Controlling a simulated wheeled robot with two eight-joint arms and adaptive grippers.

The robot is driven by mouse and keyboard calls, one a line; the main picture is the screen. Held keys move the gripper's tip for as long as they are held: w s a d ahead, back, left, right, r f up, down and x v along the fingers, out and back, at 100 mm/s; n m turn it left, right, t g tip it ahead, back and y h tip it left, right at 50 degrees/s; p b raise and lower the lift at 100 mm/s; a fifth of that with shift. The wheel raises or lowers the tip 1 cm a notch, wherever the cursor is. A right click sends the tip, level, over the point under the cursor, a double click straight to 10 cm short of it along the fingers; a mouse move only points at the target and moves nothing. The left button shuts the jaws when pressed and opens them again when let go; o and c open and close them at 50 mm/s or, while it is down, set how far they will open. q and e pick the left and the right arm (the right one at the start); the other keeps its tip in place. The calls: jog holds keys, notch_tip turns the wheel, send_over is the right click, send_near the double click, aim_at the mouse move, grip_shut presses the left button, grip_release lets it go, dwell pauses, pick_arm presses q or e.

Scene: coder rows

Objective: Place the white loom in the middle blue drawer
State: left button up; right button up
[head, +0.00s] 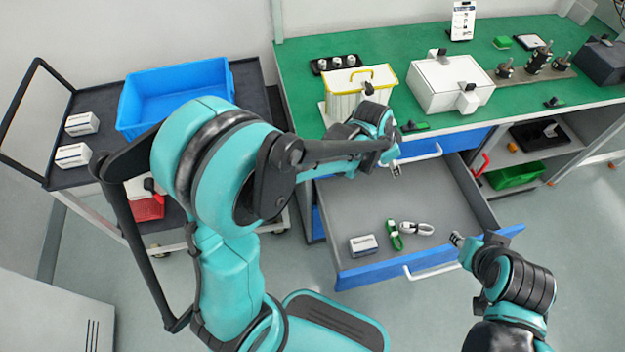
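The middle blue drawer (345,212) is pulled out below the green bench, with a grey inside and a blue front. A white loom (417,229) lies on its floor near the front, with dark parts at its ends. A green loom (394,236) lies just left of it. My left gripper (395,169) is above the back part of the drawer, apart from both looms. My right gripper (458,239) is by the drawer's front right, to the right of the white loom. Both grippers' fingers are too small to judge, but no held object shows.
A small white box (363,245) lies in the drawer's front left. The green bench (430,47) holds a yellow-rimmed container (343,98), a white case (448,82) and tools. A dark cart (100,99) with a blue bin (185,93) stands at left.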

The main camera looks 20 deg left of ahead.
pick_arm(q)
jog(key=s+a+r+n+t+y, duration=0.1)
jog(key=s+a+r+n, duration=0.3)
jog(key=s+a, duration=0.3)
jog(key=s+a+r+n+t+y, duration=0.1)
jog(key=s+a+r+n+t, duration=0.1)
jog(key=s+a+r+n, duration=0.2)
jog(key=s+a+r, duration=0.1)
jog(key=s+a, duration=0.2)
jog(key=s, duration=0.5)
jog(key=shift+s+a+y, duration=0.15)
jog(key=shift+s+y, duration=0.15)
jog(key=shift+y, duration=0.1)
